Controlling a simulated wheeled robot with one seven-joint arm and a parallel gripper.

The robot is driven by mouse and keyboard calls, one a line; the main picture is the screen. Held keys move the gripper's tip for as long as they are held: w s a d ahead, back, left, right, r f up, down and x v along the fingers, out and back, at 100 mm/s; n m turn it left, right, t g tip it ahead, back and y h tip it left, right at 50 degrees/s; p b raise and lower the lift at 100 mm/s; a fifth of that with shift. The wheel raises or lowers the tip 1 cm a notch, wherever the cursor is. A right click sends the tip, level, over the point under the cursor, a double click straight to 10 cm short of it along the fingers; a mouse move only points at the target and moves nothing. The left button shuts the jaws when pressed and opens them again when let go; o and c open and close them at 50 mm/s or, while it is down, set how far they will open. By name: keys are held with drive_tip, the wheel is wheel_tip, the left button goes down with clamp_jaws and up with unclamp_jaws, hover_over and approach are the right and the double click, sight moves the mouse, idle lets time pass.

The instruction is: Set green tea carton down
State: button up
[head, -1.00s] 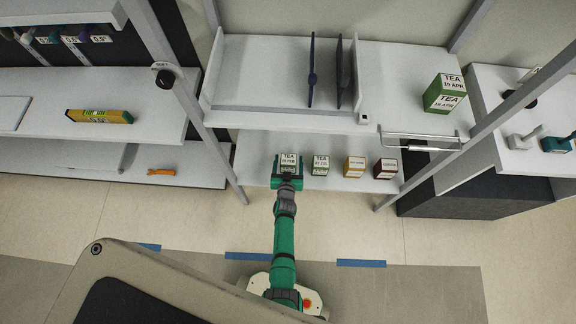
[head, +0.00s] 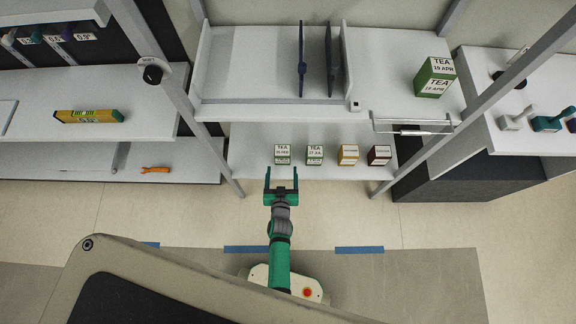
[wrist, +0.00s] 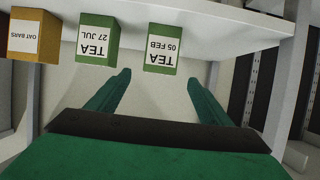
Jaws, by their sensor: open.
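A green tea carton with a white label, dated 05 FEB in the wrist view (wrist: 162,50), stands on the lower shelf; it is the leftmost carton in the head view (head: 283,155). A second green tea carton, dated 27 JUL, stands beside it, in the head view (head: 315,155) and in the wrist view (wrist: 97,42). My gripper (head: 281,174) is open and empty, in front of the 05 FEB carton and apart from it. In the wrist view its green fingers (wrist: 160,80) are spread, with the carton beyond their tips.
An orange oat bars box (head: 348,155) and a dark brown box (head: 379,155) stand to the right on the lower shelf (head: 250,165). Slanted posts flank the shelf.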

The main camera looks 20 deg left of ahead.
drive_tip(key=s+d+r+m+t+h, duration=0.1)
drive_tip(key=s+d+r, duration=0.5)
drive_tip(key=s+r, duration=0.45)
drive_tip(key=s+d+r+m+t+h, duration=0.1)
drive_tip(key=s+d+r+m+h, duration=0.1)
drive_tip(key=s+d+r, duration=0.65)
drive_tip(key=s+r, duration=0.3)
drive_tip(key=r, duration=0.4)
drive_tip(key=s+r, duration=0.3)
drive_tip(key=r, duration=0.5)
drive_tip(key=shift+a+r+h, duration=0.25)
drive_tip(key=shift+a+h, duration=0.1)
drive_tip(key=shift+h, duration=0.05)
